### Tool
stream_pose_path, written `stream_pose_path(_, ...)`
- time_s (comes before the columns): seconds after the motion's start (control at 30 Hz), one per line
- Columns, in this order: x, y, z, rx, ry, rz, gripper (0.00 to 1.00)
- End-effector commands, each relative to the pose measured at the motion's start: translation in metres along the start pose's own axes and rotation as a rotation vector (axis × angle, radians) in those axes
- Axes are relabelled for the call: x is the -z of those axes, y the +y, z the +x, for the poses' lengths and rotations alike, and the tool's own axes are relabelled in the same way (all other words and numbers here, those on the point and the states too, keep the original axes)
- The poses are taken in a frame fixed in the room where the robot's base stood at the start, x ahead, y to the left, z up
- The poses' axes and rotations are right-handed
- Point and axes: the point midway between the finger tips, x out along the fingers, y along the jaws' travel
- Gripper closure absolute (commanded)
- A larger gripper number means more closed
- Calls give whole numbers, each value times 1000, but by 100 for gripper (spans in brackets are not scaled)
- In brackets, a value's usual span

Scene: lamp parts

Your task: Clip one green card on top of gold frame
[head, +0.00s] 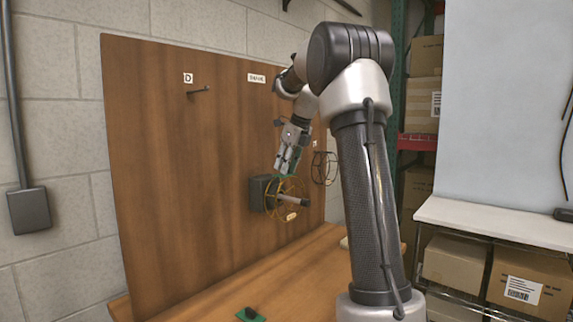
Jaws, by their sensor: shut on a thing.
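The gold frame (273,207) is a round wire cage on a dark grey box mounted on the upright wooden board. A dark-tipped rod sticks out through it. My gripper (287,165) points down just above the top of the frame. It is shut on a green card (294,170), of which only small green bits show around the fingers. I cannot tell whether the card touches the frame. Another green card (243,315) with a black piece on it lies on the table at the bottom of the view.
A dark wire frame (319,168) is on the board to the right of the gold one, partly behind my arm. A peg (198,91) sticks out of the board at upper left, near a label. Shelves with cardboard boxes (455,262) stand at right. The table in front of the board is mostly clear.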

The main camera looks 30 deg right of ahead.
Motion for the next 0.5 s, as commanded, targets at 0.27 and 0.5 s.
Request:
stream_pose_path(0.27,-2,0,-4,6,-7,-2,68)
stream_pose_path(0.5,-2,0,-3,4,-5,-1,49)
